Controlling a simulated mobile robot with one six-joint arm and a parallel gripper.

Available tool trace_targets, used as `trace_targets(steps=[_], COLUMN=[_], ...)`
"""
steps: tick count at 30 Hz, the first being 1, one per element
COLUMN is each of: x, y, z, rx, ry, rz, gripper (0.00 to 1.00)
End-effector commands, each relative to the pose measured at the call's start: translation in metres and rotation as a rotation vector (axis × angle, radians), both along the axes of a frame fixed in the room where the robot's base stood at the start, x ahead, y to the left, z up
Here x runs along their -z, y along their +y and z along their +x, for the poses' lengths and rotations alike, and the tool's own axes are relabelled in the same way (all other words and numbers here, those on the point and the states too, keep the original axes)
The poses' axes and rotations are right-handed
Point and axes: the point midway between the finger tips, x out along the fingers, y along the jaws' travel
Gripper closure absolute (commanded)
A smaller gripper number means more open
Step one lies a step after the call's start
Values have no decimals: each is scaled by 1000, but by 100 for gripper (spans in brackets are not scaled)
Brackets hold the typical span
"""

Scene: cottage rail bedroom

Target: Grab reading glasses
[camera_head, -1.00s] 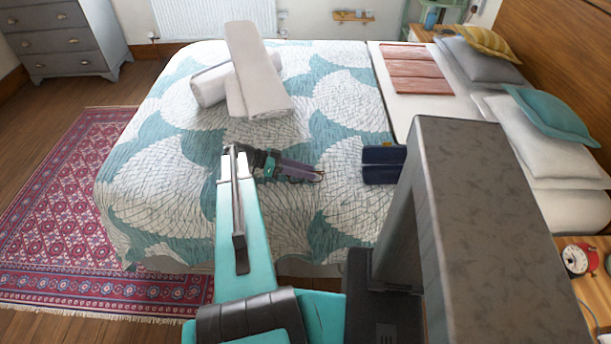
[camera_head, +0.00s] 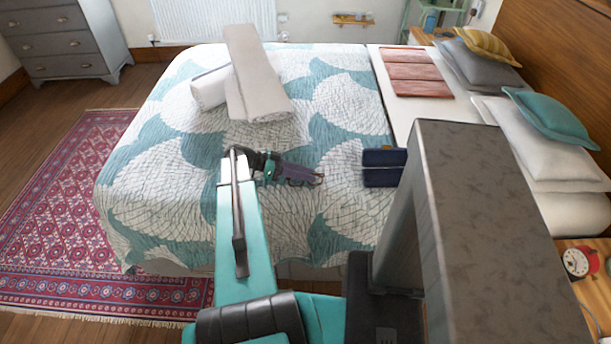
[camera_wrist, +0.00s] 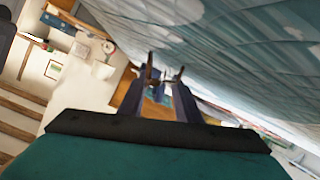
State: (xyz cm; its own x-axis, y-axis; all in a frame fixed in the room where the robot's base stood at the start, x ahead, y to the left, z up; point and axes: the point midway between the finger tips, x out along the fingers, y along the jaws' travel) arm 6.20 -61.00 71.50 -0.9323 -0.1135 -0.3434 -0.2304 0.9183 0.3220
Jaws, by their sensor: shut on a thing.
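My gripper (camera_head: 316,178) is above the patterned quilt on the bed, its fingers pointing right toward the open dark blue case. In the wrist view my gripper (camera_wrist: 165,80) has its fingertips closed on thin brown-framed reading glasses (camera_wrist: 150,72). The glasses stick out past the fingertips, and parts of them are hidden by the fingers. In the head view the glasses (camera_head: 321,176) are only a small dark shape at the fingertips. I cannot tell the exact gap between them and the quilt.
The open dark blue case (camera_head: 383,167) lies on the quilt (camera_head: 345,110) to the right. White rolled towels (camera_head: 255,80) lie behind my gripper. A bedside table with a red clock (camera_head: 576,262) stands at the lower right. A red rug (camera_head: 70,210) covers the floor at left.

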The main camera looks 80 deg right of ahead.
Motion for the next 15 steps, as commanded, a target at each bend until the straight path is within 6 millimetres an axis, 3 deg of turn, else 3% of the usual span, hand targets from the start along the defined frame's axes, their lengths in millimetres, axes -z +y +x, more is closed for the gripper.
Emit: trace_targets(steps=[8, 14, 15], x=[-13, -35, -35], y=[1, 1, 8], z=[0, 0, -2], rx=[1, -1, -1], ry=[0, 0, 1], rz=[-2, -2, -1], gripper=[91, 91, 91])
